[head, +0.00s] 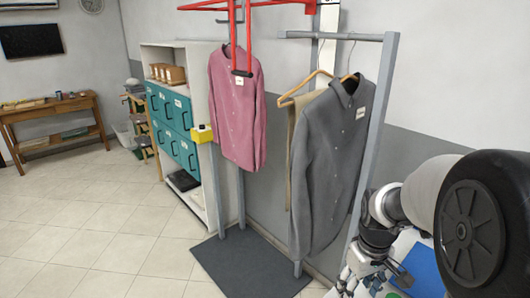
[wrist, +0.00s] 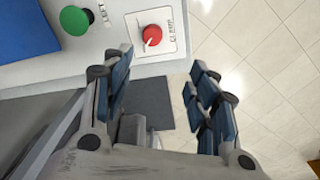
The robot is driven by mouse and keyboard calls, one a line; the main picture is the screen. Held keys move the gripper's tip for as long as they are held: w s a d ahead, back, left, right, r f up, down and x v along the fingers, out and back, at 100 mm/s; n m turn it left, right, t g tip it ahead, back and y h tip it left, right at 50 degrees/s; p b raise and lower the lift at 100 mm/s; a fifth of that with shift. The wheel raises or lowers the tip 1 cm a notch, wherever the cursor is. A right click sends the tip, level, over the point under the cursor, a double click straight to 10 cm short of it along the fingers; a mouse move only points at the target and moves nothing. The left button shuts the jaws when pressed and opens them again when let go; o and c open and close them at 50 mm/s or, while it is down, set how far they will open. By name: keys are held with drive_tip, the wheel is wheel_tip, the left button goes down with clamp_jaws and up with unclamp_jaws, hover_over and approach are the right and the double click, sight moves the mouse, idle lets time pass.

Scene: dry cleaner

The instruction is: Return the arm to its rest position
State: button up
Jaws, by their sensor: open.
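My arm reaches in from the right edge of the head view, bent, with my gripper (head: 368,280) low at the lower right. In the wrist view my gripper (wrist: 160,78) has its two blue-padded fingers spread wide apart. Nothing is between them; a dark floor mat (wrist: 152,100) and pale tiles show through the gap. Just beyond the fingertips is a white panel top (wrist: 118,18) with a red knob (wrist: 152,35) on a labelled plate and a green button (wrist: 76,19). I cannot tell the exact gap to them.
A grey shirt (head: 335,150) and a pink shirt (head: 237,105) hang beside grey posts (head: 375,130) left of my arm. A dark mat (head: 240,270) lies below. A blue pad (head: 425,268) lies by the gripper. Teal lockers (head: 172,120) stand behind; the tiled floor (head: 80,230) at left is clear.

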drive_tip(key=s+a+r+m+t, duration=0.1)
drive_tip(key=s+a+r+t, duration=0.1)
drive_tip(key=s+a+r, duration=0.3)
drive_tip(key=s+a+r+m+t, duration=0.1)
drive_tip(key=s+a+r, duration=0.4)
drive_tip(key=s, duration=0.8)
wheel_tip(320, 180, up, 2)
drive_tip(key=shift+s+a+r+m+t, duration=0.2)
drive_tip(key=shift+a+r+m+t, duration=0.1)
drive_tip(key=shift+m+t, duration=0.15)
